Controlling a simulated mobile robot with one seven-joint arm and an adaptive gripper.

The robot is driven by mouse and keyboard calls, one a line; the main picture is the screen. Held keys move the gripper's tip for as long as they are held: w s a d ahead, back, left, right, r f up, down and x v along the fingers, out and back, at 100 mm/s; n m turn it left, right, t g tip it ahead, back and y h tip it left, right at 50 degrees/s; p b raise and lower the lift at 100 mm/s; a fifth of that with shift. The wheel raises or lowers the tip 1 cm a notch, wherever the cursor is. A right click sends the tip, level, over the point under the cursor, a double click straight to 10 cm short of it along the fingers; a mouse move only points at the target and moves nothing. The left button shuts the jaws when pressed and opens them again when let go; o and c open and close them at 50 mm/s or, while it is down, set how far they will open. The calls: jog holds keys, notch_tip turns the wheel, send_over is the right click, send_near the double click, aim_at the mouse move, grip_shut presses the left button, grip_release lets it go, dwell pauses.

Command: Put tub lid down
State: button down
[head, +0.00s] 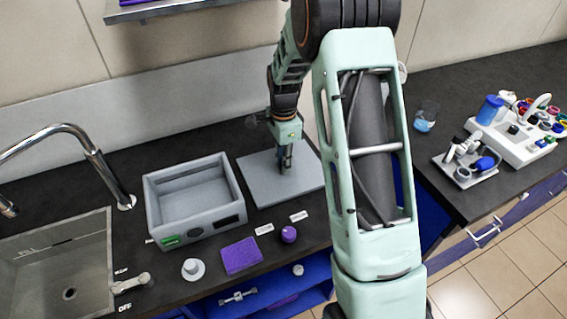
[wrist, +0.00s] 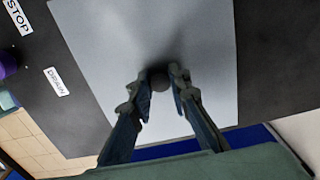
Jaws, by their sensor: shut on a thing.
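The tub lid (head: 259,180) is a flat grey rectangular plate to the right of the open grey tub (head: 167,217). It lies level, on or just over the dark counter; I cannot tell whether it touches. My gripper (head: 285,167) points down at the middle of the lid. In the wrist view, my gripper (wrist: 160,82) is shut on the small dark round knob of the lid (wrist: 110,50). The tub's top is uncovered and its inside looks empty.
In front of the tub are a purple pad (head: 241,256), a purple knob (head: 288,234) and a small grey round piece (head: 193,269). A sink (head: 60,270) with a tap is at left. A beaker (head: 426,118) and a tool rack (head: 515,135) stand at right.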

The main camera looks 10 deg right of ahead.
jog(key=shift+f, duration=0.15)
jog(key=c, duration=1.8)
grip_release()
notch_tip(320, 180, up, 12)
jog(key=shift+r, duration=0.15)
